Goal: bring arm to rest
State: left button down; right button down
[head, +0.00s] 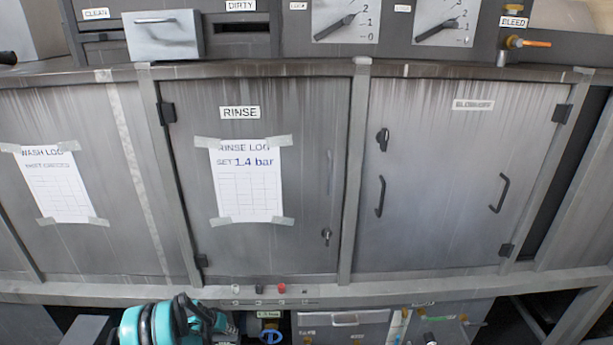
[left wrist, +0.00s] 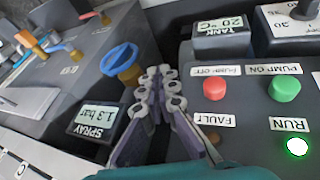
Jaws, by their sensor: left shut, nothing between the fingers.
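My left gripper (left wrist: 160,82) shows in the left wrist view with its grey, ring-tipped fingers closed together and nothing between them. It is in front of a control panel, beside a blue valve knob (left wrist: 122,62) and the spray display (left wrist: 97,120) reading 1.3 bar. I cannot tell whether the fingers touch anything there. In the head view, a teal and black part of my left arm shows at the bottom left, and its fingers cannot be made out clearly. My right gripper is in neither view.
A rinse door (head: 300,180) with a taped log and a second door (head: 460,180) with handles are closed. The panel has a red button (left wrist: 214,88), a green button (left wrist: 284,88) and a lit run lamp (left wrist: 297,146). Dials (head: 345,20) line the top.

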pick_arm(q)
jog(key=s+d+r+y, duration=0.1)
jog(key=s+d+r, duration=0.2)
jog(key=r, duration=0.7)
jog(key=s+d+r+t, duration=0.1)
jog(key=s+d+r, duration=0.15)
jog(key=r, duration=0.75)
jog(key=s+d+r+y, duration=0.1)
jog(key=s+d+r, duration=0.15)
jog(key=r, duration=0.85)
jog(key=s+d+r+t, duration=0.1)
jog(key=s+d+r, duration=0.1)
jog(key=s, duration=1)
jog(key=s+d+r+t+y, duration=0.1)
jog(key=s+r, duration=0.3)
jog(key=s, duration=0.8)
jog(key=shift+s+d+r+y, duration=0.2)
jog(key=shift+d+y, duration=0.1)
jog(key=shift+d, duration=0.35)
